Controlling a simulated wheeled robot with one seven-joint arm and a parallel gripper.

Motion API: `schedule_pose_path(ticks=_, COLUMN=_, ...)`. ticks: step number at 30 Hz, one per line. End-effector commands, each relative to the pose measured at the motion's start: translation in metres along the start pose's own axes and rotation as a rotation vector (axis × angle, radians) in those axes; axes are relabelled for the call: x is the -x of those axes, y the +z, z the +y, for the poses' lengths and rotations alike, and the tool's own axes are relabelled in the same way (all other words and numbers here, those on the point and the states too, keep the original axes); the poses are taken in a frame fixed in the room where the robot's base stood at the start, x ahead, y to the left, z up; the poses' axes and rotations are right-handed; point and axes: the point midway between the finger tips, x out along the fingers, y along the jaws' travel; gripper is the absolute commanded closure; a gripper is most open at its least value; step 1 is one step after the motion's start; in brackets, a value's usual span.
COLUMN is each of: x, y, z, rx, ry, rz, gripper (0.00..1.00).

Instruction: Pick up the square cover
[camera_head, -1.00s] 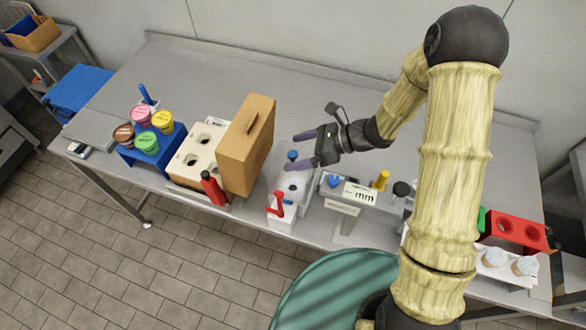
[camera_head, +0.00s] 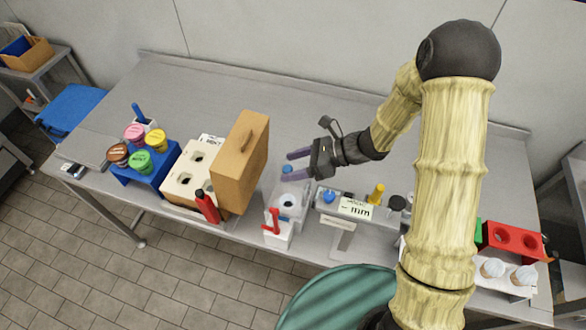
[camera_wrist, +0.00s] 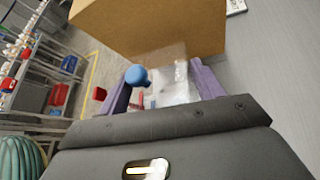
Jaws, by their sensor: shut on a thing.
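The square cover is a see-through box-like piece with a blue round knob (camera_head: 287,169). In the wrist view the clear cover (camera_wrist: 180,88) and its knob show between my purple fingers. My gripper (camera_head: 297,166) is shut on the cover, with a finger on either side of it. The cover's edges are faint, and I cannot tell whether it rests on the clear-walled unit below. In the wrist view my gripper (camera_wrist: 160,82) fills the lower part.
A tall brown box (camera_head: 240,165) with a handle stands close on the left. A red-handled tool (camera_head: 275,222) is in front. The table behind is clear.

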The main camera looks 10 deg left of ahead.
Motion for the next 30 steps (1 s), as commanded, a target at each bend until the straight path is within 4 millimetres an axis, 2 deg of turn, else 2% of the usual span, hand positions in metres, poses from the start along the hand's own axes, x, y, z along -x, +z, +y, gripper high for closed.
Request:
schedule_pose_path(ticks=2, x=0.004, y=0.008, z=0.002, rx=0.006, ry=-0.001, rz=-0.002, gripper=0.81)
schedule_pose_path(ticks=3, x=0.006, y=0.013, z=0.004, rx=0.006, ry=-0.001, rz=-0.002, gripper=0.88)
schedule_pose_path(ticks=4, x=0.008, y=0.016, z=0.005, rx=0.008, ry=-0.001, rz=-0.002, gripper=0.88)
schedule_pose_path(ticks=5, x=0.01, y=0.021, z=0.006, rx=0.008, ry=-0.001, rz=-0.003, gripper=0.95)
schedule_pose_path(ticks=16, x=0.037, y=0.072, z=0.021, rx=0.009, ry=0.0, rz=-0.004, gripper=0.96)
schedule_pose_path(ticks=21, x=0.041, y=0.08, z=0.024, rx=0.005, ry=0.002, rz=-0.004, gripper=0.96)
schedule_pose_path(ticks=30, x=0.041, y=0.08, z=0.024, rx=0.004, ry=0.002, rz=-0.004, gripper=0.97)
